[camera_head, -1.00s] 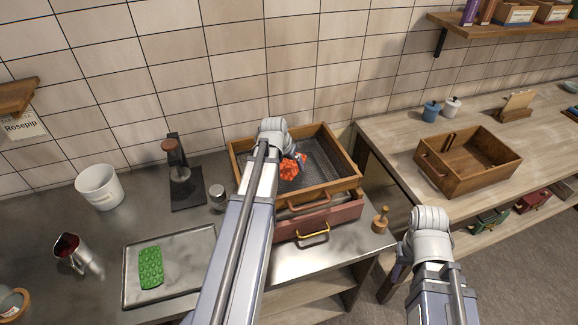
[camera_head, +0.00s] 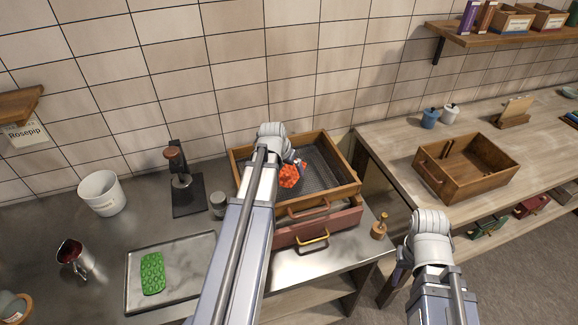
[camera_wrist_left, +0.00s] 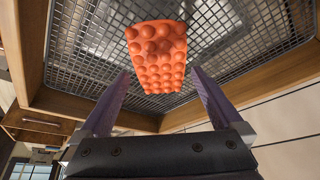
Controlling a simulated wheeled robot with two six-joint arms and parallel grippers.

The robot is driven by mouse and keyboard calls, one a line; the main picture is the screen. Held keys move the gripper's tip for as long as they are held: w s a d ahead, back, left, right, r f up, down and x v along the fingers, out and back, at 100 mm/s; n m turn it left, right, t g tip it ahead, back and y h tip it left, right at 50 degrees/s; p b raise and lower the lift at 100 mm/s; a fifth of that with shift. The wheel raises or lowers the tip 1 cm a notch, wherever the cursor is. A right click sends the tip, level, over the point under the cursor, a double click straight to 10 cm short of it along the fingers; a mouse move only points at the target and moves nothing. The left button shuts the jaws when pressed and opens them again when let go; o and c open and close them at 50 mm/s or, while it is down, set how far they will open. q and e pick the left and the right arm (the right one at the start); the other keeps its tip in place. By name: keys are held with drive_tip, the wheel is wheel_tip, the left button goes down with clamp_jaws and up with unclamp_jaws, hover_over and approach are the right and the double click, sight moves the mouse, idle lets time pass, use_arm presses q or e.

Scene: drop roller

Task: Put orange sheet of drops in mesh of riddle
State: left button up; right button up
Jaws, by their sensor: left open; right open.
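The orange sheet of drops (camera_head: 292,178) is inside the riddle (camera_head: 345,193), a wooden frame with a mesh floor (camera_head: 328,165). In the left wrist view the sheet (camera_wrist_left: 158,57) appears to lie on the mesh (camera_wrist_left: 85,60), near one wall of the frame. My left gripper (camera_wrist_left: 155,95) is open, its two fingers apart with the sheet beyond their tips and not held. In the head view the left gripper (camera_head: 299,164) is mostly hidden behind its own wrist. My right gripper (camera_head: 402,264) is open, low at the right, mostly hidden by its arm.
The riddle stands on a reddish drawer box (camera_head: 335,222). A green sheet (camera_head: 152,273) lies on a metal tray (camera_head: 205,255) at left. A press (camera_head: 186,190), a jar (camera_head: 218,204) and a wooden stamp (camera_head: 380,226) stand nearby. An open wooden box (camera_head: 480,180) is on the right bench.

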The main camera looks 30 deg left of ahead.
use_arm(q)
drive_tip(key=p+v, duration=0.8)
drive_tip(key=v, duration=0.2)
drive_tip(key=s+d+f+m+g, duration=0.1)
drive_tip(key=s+d+m+g, duration=0.2)
drive_tip(key=d, duration=1.6)
drive_tip(key=s+d+m+g, duration=0.1)
drive_tip(key=s+d+g, duration=0.1)
drive_tip(key=s+d, duration=0.8)
drive_tip(key=d, duration=0.4)
drive_tip(key=shift+s+f+y, duration=0.35)
drive_tip(key=shift+y, duration=0.05)
